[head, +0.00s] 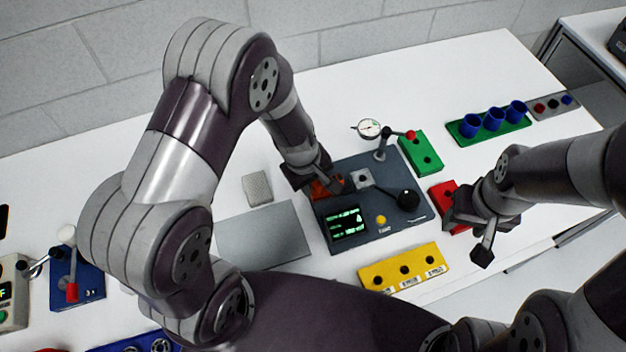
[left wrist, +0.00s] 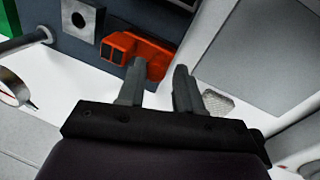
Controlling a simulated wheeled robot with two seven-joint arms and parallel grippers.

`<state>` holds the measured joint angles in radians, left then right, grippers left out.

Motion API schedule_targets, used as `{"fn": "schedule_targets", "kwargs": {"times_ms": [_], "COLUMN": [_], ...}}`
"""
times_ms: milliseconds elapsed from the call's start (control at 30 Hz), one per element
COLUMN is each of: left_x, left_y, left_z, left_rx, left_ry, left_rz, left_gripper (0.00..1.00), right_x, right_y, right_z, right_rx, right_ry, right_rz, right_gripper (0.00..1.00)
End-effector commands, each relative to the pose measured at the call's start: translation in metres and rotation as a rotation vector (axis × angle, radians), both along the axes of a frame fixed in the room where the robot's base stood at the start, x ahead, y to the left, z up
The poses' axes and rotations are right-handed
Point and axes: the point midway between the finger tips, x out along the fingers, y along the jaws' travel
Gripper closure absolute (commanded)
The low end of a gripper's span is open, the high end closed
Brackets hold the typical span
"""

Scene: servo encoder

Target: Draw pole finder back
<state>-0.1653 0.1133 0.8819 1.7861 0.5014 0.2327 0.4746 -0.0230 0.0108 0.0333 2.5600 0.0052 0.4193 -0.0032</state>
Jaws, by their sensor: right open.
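An orange block-like part (head: 322,190), which I take to be the pole finder, sits at the upper left of a dark blue-grey panel (head: 375,240). It also shows in the left wrist view (left wrist: 120,46), with a dark socket on its end. My left gripper (head: 338,184) is right at this orange part. In the left wrist view its two fingers (left wrist: 160,72) stand apart, with some orange between the tips; contact cannot be told. My right gripper (head: 470,230) is open and empty beside a red block (head: 446,196), right of the panel.
The panel carries a lit display (head: 347,225), a yellow button (head: 381,219) and a black-knobbed lever (head: 408,199). A dial gauge (head: 369,128) stands behind. A yellow holed block (head: 404,269) lies in front, a grey plate (head: 264,236) left, a green block (head: 421,151) behind right.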

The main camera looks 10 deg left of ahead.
Motion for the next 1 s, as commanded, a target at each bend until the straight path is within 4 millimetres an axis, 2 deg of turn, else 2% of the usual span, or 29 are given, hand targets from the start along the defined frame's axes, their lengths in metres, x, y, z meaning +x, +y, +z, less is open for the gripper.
{"fn": "schedule_targets", "kwargs": {"times_ms": [133,233,500,700,1000], "left_x": [0.000,0.000,-0.009,-0.015,-0.017], "left_y": [0.000,0.001,0.011,0.016,0.017], "left_z": [0.002,0.014,0.083,0.117,0.125], "left_rx": [0.000,-0.001,0.000,0.000,0.001], "left_ry": [-0.001,-0.005,-0.006,-0.003,0.001], "left_rz": [0.000,0.000,0.001,0.000,0.001], "left_gripper": [0.65,0.65,0.65,0.65,0.65], "right_x": [0.000,0.000,0.000,0.000,0.000], "right_y": [0.000,0.000,0.000,0.000,0.000], "right_z": [0.000,0.004,0.011,0.010,0.010], "right_rx": [0.000,0.000,0.000,0.000,0.000], "right_ry": [0.000,0.000,0.000,0.000,0.000], "right_rz": [0.000,0.000,0.000,0.000,0.000], "right_gripper": [0.50,0.50,0.50,0.50,0.50]}}
